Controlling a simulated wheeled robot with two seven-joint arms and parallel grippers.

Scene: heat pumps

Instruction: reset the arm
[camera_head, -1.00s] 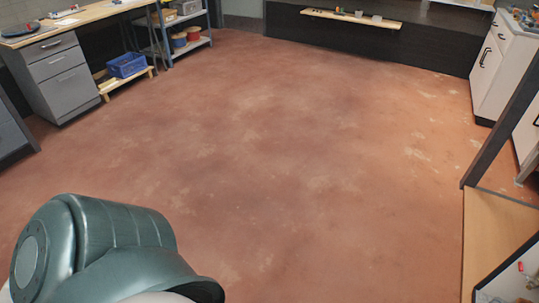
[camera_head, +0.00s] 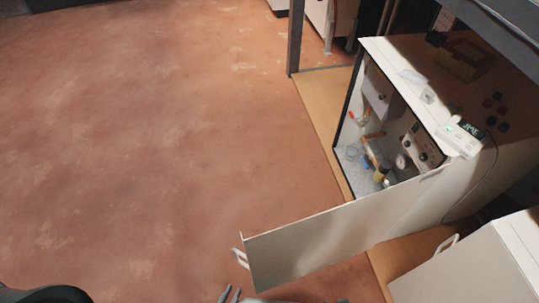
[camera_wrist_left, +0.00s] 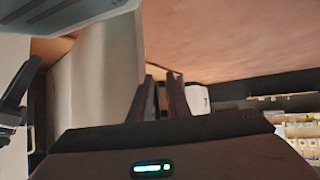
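My left gripper (camera_head: 230,295) shows at the bottom edge of the head view, with only its fingertips in the picture. They lie below the open door (camera_head: 330,235) of a white unit and look empty. In the left wrist view, the two dark fingers of my left gripper (camera_wrist_left: 163,97) stand a little apart with nothing between them. A pale panel is to their left. The right gripper is not clearly in view.
The white heat pump unit (camera_head: 460,190) stands open at the right, with pipes and gauges inside. Its door swings out toward the left and ends in a white handle (camera_head: 240,257). Another white cabinet (camera_head: 470,270) is at the lower right. The reddish floor (camera_head: 150,140) is clear.

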